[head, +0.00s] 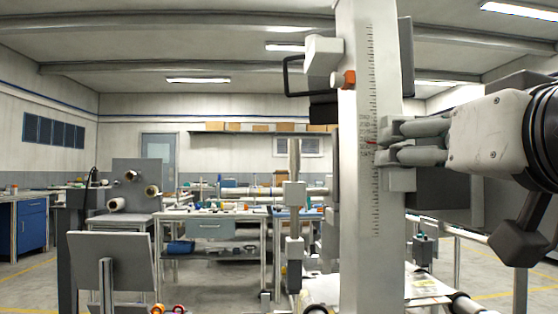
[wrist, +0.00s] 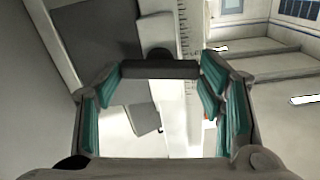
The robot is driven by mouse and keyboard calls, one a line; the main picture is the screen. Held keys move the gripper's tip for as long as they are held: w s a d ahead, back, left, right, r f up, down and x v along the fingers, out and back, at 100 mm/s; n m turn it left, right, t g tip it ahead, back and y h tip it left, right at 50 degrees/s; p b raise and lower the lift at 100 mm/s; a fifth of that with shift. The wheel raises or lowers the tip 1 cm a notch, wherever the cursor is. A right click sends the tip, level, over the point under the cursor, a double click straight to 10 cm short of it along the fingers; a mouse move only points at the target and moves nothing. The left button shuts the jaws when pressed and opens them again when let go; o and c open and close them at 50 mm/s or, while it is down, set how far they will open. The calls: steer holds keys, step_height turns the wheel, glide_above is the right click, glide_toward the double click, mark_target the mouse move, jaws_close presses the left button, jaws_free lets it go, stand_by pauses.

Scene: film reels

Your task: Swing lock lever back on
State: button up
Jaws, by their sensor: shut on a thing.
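My gripper (head: 392,143) reaches in from the right to the side of a tall pale column (head: 362,215) with a printed scale. In the wrist view its teal-padded fingers (wrist: 158,90) close on the two ends of a short dark bar (wrist: 160,69), which looks like the lock lever. A round black part (wrist: 158,53) sits just behind the bar. In the head view the fingers hide the lever, so its angle there cannot be told. A dark grey block (head: 440,187) sits just below my gripper, beside the column.
An orange knob (head: 349,79) and a black loop handle (head: 292,76) are on the column's upper left. A grey tilted panel (head: 110,268) stands at front left. A workbench (head: 212,213) with tools is behind. Open floor lies at far left.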

steer(key=shift+d+f+m+b, duration=0.1)
steer(key=shift+m+b, duration=0.65)
steer(key=shift+m, duration=3.25)
steer(key=shift+d+m+b, duration=0.1)
steer(key=shift+m+b, duration=0.6)
steer(key=shift+m, duration=3.3)
steer(key=shift+a, duration=0.1)
steer(key=o, duration=1.1)
steer(key=s, duration=1.2)
